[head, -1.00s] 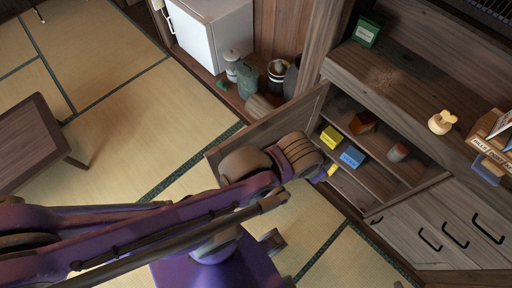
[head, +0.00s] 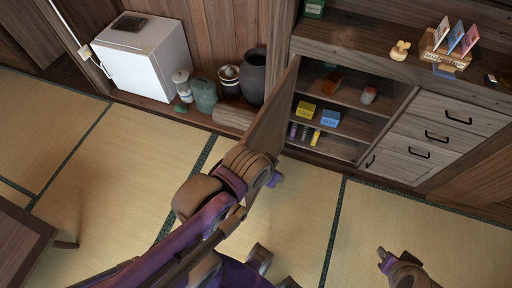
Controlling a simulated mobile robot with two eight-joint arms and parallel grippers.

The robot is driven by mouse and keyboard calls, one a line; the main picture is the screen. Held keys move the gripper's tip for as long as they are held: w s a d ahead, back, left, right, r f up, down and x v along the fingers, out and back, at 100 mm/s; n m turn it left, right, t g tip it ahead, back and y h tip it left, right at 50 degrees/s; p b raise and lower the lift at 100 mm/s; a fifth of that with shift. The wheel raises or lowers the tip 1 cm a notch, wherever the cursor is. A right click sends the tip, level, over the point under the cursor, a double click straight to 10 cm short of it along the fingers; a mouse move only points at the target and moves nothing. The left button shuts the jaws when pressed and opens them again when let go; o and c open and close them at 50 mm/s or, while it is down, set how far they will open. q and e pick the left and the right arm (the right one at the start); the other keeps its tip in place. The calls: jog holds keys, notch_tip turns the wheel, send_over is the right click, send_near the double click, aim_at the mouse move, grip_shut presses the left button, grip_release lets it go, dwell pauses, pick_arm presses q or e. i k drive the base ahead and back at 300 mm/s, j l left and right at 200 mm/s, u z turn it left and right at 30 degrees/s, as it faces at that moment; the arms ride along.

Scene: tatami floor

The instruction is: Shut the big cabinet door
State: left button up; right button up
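The big cabinet door (head: 273,112) is a wooden panel, hinged at the left side of the cabinet opening. It stands wide open, swung out toward me. The shelves (head: 340,142) of the cabinet are exposed. My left gripper (head: 277,180) is at the door's lower free end, in front of the opening's left side. Its arm hides part of the door, and I cannot tell whether they touch. The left fingers are too small and covered to read. My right gripper (head: 384,258) is low over the tatami, right of centre, apart from the cabinet; its fingers are unclear.
The shelves hold a yellow box (head: 306,109), a blue box (head: 330,119) and small items. Drawers (head: 430,135) are to the right. Left of the door stand a dark pot (head: 253,78), jars and a white fridge (head: 150,60). A low table (head: 22,240) is at lower left. Tatami before the cabinet is clear.

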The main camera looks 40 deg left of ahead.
aim_at(267, 132)
jog(key=k+j+z, duration=0.1)
jog(key=k+j, duration=0.2)
jog(key=j, duration=0.15)
jog(key=k+j+z, duration=0.1)
jog(key=k+j, duration=0.2)
jog(key=j+z, duration=0.1)
jog(key=j, duration=1.4)
jog(key=i+j, duration=0.1)
jog(key=j, duration=0.2)
jog(key=i+z, duration=0.05)
